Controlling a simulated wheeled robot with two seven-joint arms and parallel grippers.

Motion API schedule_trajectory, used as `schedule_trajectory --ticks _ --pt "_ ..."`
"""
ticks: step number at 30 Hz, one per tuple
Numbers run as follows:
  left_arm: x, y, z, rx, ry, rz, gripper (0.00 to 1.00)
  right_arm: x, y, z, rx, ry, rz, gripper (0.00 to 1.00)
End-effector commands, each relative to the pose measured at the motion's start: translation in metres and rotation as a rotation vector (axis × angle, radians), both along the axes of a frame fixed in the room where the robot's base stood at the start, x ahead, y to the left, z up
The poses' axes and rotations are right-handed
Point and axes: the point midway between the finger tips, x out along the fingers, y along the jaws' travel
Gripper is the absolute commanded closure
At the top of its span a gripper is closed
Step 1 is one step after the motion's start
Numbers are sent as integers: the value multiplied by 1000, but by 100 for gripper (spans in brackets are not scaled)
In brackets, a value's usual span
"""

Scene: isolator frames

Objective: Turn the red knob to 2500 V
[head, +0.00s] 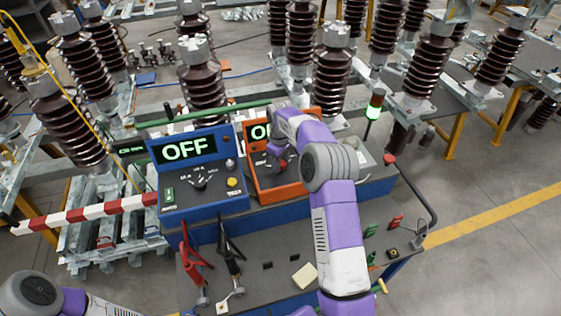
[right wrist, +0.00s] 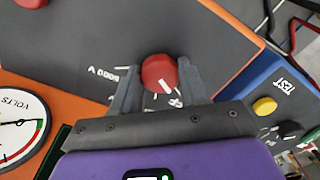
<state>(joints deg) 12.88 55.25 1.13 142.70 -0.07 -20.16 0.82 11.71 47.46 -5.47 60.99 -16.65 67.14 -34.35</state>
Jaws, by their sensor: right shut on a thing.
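The red knob (right wrist: 160,73) sits on the dark face of the orange instrument (head: 283,192). In the right wrist view it lies between the two fingers of my right gripper (right wrist: 158,84), which is shut on it. Its white mark points to the lower right, near white lettering partly covered by a finger. A voltage label that seems to read 5000 V (right wrist: 112,73) is left of the knob. In the head view my right gripper (head: 277,160) hides the knob and part of the lit display (head: 260,131). My left gripper is out of view.
A blue instrument (head: 203,206) reading OFF stands to the left, close to the orange one. Red and black clamps (head: 190,252) stand on the dark cart top (head: 255,285). A lamp tower (head: 373,106) glows green behind, before brown insulators (head: 332,75).

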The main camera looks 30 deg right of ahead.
Motion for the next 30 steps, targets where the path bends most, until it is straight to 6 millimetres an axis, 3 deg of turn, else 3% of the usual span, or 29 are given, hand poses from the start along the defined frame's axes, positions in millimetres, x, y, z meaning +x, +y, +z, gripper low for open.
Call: schedule_trajectory --ticks 14,30 --pt "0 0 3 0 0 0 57 0 -1 1 -2 -1 -106 87" --pt "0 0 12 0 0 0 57 0 1 1 -2 -1 -583 87"
